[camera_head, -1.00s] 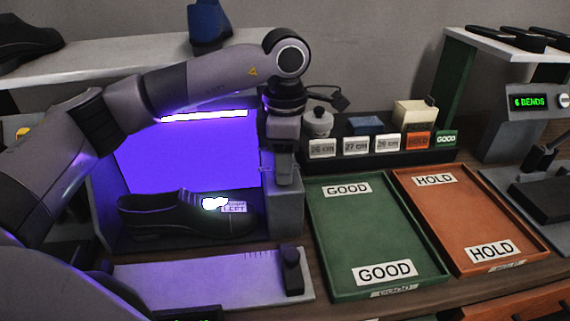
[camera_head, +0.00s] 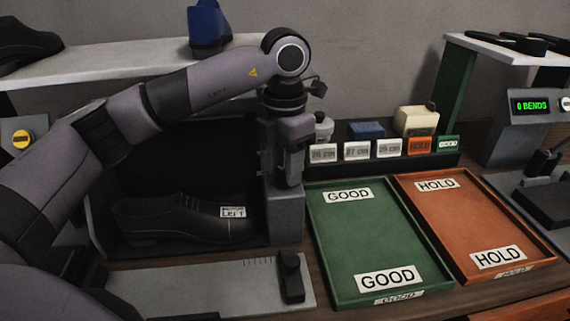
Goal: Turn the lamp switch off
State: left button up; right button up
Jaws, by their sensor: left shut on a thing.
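The lamp booth (camera_head: 92,225) is a grey box at the left, and its inside is dark and unlit. A black shoe (camera_head: 170,222) with a "LEFT" label lies in it. My left gripper (camera_head: 288,182) points down at the grey post (camera_head: 285,215) on the booth's right side. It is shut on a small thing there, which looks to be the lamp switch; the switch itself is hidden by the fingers. My right gripper is not in view.
A measuring board (camera_head: 215,285) with a black slider lies in front of the booth. A green GOOD tray (camera_head: 375,240) and an orange HOLD tray (camera_head: 465,220) lie to the right, both empty. A row of small labelled cards (camera_head: 357,150) stands behind them.

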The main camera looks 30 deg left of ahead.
aim_at(284, 170)
pick_arm(q)
jog(key=shift+r, duration=0.1)
dwell(0.4)
jog(key=o, duration=1.1)
jog(key=shift+c, duration=0.2)
jog(key=shift+r, duration=3.55)
